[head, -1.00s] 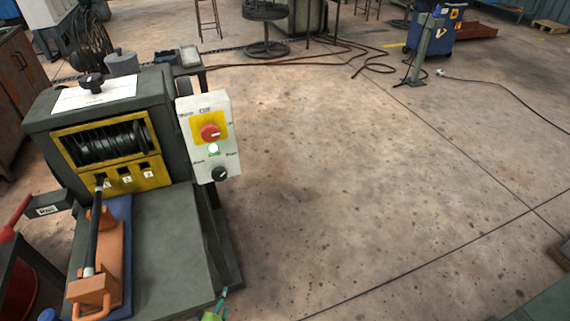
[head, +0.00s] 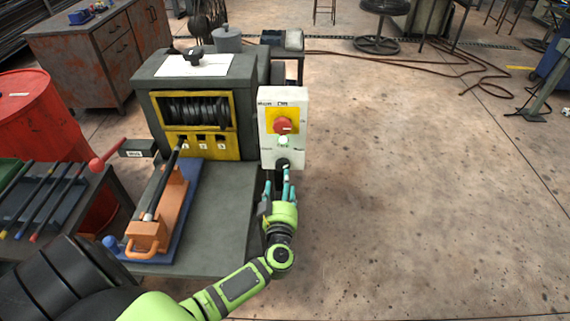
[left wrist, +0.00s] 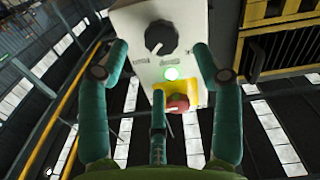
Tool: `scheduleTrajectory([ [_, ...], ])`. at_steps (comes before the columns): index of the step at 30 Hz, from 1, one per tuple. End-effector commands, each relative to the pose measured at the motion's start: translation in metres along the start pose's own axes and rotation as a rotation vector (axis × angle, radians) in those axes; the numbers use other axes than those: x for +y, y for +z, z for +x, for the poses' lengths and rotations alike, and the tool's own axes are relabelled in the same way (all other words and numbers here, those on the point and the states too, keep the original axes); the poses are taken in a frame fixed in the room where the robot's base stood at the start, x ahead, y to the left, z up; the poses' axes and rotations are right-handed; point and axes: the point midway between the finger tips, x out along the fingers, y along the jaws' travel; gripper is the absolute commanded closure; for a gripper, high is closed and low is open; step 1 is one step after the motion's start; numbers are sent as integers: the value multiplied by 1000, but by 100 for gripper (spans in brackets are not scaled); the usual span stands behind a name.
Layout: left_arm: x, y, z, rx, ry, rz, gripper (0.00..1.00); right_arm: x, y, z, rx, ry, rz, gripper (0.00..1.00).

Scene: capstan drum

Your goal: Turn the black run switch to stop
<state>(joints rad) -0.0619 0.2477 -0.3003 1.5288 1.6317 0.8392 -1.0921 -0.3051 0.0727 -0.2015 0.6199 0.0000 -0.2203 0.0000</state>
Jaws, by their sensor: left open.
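The black run switch (head: 283,164) is a round knob low on the white control box (head: 297,103). In the left wrist view the black knob (left wrist: 161,38) shows close up with a white pointer mark, beyond and between the fingers. My left gripper (head: 280,180) is open, just in front of and below the switch. Its teal fingers partly cover the switch in the head view, and whether they touch it I cannot tell. A red knob on a yellow plate (head: 284,124) and a lit green lamp (head: 284,141) sit above the switch. My right gripper is out of view.
The grey capstan machine (head: 190,88) stands left of the box, with a yellow-framed drum window. An orange clamp with a black rod (head: 157,215) lies on its bench. A red barrel (head: 35,115) stands far left. The floor (head: 430,200) to the right is clear.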

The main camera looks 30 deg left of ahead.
Motion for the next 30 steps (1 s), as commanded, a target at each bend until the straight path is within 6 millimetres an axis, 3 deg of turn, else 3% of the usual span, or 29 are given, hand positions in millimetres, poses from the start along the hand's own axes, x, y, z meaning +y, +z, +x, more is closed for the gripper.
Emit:
scheduleTrajectory([
  [15, -1, -3, 65, 1, -8, -4, 34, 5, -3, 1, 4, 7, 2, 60],
  [26, -1, -3, 71, 0, -9, -5, 34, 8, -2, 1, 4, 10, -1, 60],
  [30, -1, -3, 71, 0, -9, -5, 86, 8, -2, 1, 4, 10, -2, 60],
])
